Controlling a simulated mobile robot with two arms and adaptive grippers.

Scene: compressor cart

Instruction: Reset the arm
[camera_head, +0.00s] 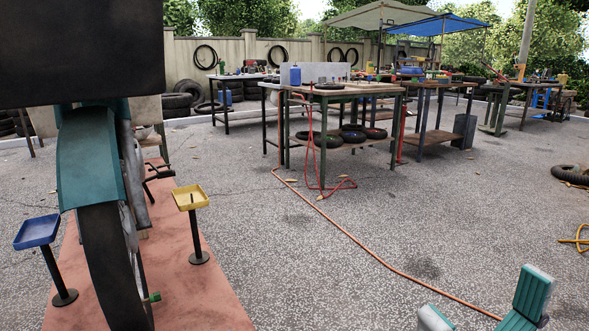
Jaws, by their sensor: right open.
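My right gripper (484,296) shows at the bottom right edge of the head view. Its two teal and grey fingers stand apart, and nothing is between them. The rest of the right arm is below the picture. My left gripper and left arm are not in the picture.
A motorcycle with a teal fender (88,160) stands on a reddish mat (190,290) at left. A blue tray stand (38,232) and a yellow tray stand (190,198) flank its wheel. An orange hose (385,262) crosses the ground. Workbenches (350,88) stand farther back.

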